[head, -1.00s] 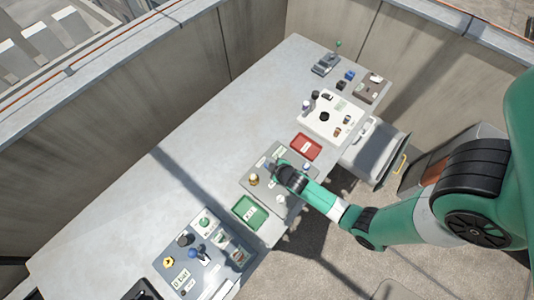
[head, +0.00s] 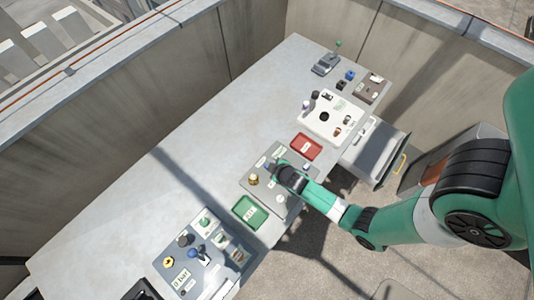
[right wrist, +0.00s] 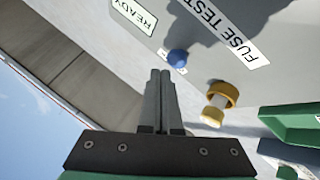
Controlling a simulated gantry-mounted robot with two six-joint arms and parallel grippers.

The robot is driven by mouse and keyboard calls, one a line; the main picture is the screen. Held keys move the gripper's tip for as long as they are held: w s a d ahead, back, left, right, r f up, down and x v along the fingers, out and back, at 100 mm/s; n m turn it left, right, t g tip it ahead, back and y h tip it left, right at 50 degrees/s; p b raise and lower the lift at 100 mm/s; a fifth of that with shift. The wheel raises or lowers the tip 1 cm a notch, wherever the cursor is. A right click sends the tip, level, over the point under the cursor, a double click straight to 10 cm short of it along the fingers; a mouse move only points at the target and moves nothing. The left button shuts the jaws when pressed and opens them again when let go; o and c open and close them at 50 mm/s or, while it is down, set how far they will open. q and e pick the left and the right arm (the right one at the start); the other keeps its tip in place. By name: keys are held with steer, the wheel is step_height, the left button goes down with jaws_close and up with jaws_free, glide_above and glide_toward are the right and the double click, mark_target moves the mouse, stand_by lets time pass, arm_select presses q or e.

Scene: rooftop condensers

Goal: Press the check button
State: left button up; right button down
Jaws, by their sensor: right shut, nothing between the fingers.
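The grey fuse test panel (head: 268,193) lies at the middle of the table's near edge. In the right wrist view, its labels READY (right wrist: 134,14) and FUSE TEST (right wrist: 236,32) are readable. A small round blue button (right wrist: 177,57) sits between them with a tiny label that I cannot read; no CHECK label is legible. My right gripper (head: 273,166) is over the panel's far part. In the right wrist view, its fingers (right wrist: 160,73) are shut and empty, with tips close to the blue button. I cannot tell whether they touch the panel. My left gripper is not in view.
A green tray (head: 250,212) and a red tray (head: 306,146) flank the panel. A control box (head: 190,268) stands front left, a white panel (head: 325,130) further back. The table's left part is clear.

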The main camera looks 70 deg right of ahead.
steer(key=shift+f+b, duration=0.4)
steer(key=shift+f, duration=0.05)
steer(key=shift+f+b, duration=0.55)
steer(key=shift+f, duration=0.1)
stand_by(0.6)
steer(key=shift+r+p, duration=1.05)
steer(key=shift+r, duration=0.05)
step_height(320, 180, up, 5)
steer(key=p, duration=0.5)
